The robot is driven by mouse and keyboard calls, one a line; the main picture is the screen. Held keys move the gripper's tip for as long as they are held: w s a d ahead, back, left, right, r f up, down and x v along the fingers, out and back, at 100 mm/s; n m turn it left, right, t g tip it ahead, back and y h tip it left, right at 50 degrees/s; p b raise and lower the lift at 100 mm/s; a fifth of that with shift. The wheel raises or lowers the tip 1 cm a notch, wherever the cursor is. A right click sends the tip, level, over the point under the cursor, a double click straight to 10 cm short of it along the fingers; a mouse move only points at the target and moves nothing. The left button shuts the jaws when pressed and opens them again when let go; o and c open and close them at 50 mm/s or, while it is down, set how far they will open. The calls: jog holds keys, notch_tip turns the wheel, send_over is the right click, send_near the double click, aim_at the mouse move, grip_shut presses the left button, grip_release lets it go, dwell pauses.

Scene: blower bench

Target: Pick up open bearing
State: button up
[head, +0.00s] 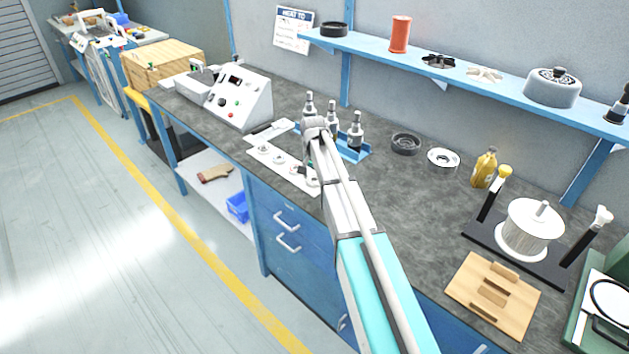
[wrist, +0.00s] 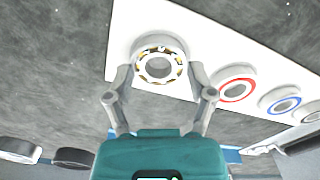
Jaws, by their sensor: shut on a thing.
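The open bearing (wrist: 160,50), a pale ring with bare brass-coloured balls showing, is between my gripper's fingertips (wrist: 161,76) in the wrist view. The fingers are shut on it from both sides. It is at the end of a row of bearings over a white board (wrist: 122,50); I cannot tell whether it touches the board. Beside it are a bearing with a red ring (wrist: 234,88), one with a blue ring (wrist: 282,103) and a plain grey one. In the head view, my arm reaches over the board (head: 256,143) and hides part of the gripper.
Several grey spindle-like parts (head: 356,132) stand in a blue rack (head: 358,156) just behind the arm. A control box (head: 240,97) is to the left. A dark ring (head: 405,143) and a pale disc (head: 443,158) lie to the right.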

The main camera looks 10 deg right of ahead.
jog(key=shift+s+r+p, duration=0.15)
jog(key=shift+r+p, duration=0.15)
grip_shut()
jog(key=shift+r+p, duration=0.3)
jog(key=shift+p, duration=0.1)
notch_tip(320, 180, up, 6)
jog(key=p, duration=0.6)
jog(key=shift+r, duration=0.25)
